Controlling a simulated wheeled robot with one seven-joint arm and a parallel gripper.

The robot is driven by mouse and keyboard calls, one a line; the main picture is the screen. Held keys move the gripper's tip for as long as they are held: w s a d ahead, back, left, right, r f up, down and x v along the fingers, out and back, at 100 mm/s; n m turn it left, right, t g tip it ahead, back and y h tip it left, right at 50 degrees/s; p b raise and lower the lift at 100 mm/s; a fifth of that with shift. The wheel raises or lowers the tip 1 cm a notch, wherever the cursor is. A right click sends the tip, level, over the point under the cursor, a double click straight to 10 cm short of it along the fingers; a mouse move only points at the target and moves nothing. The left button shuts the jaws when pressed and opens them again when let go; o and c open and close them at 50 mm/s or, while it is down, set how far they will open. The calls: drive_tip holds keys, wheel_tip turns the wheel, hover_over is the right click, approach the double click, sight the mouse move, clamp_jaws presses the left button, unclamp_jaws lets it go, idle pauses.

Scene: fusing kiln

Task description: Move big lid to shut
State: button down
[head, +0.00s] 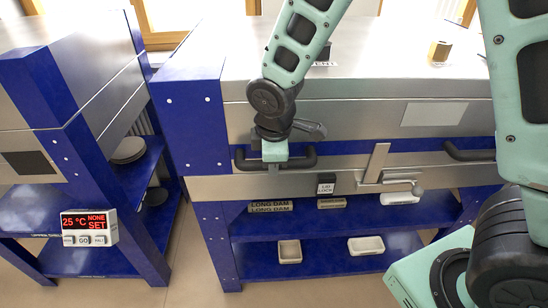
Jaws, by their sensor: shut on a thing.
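The big lid (361,117) is the broad silver metal top of the large kiln in the middle of the head view. It lies level or nearly level, and I cannot tell whether any gap is left under its front edge. A dark bar handle (305,160) is at the left of the kiln's front. My gripper (272,165) is shut on this handle, its fingers pointing down. The gripper hides the middle of the handle. A second dark handle (468,153) is at the right, partly hidden by my arm.
A metal latch (376,165) and a "LID LOCK" label (326,184) are on the kiln front. A blue shelf (330,262) below holds pale dishes (290,251). A smaller kiln (60,100) with a red display (84,222) stands left. Bare floor shows in front.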

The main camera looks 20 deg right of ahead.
drive_tip(key=shift+s+a+f+g, duration=0.15)
drive_tip(key=shift+s+f+g, duration=0.15)
drive_tip(key=shift+s+f, duration=0.45)
drive_tip(key=c, duration=1.3)
unclamp_jaws()
drive_tip(key=shift+w, duration=0.1)
drive_tip(key=shift+o, duration=0.5)
drive_tip(key=shift+w+r, duration=0.2)
drive_tip(key=shift+w, duration=0.05)
drive_tip(key=shift+r, duration=0.1)
drive_tip(key=p+v, duration=0.1)
drive_tip(key=v, duration=1.6)
drive_tip(key=shift+s+p, duration=0.25)
drive_tip(key=shift+p, duration=0.05)
drive_tip(key=s+a+f+m+g, duration=0.1)
drive_tip(key=s+f+m, duration=0.1)
drive_tip(key=s, duration=0.7)
drive_tip(key=s+a+f+m+g+y+p, duration=0.1)
drive_tip(key=s+f+m, duration=0.2)
drive_tip(key=s, duration=0.5)
drive_tip(key=shift+s+a+f+m, duration=0.15)
drive_tip(key=shift+s+a+m, duration=0.2)
drive_tip(key=shift+m, duration=0.55)
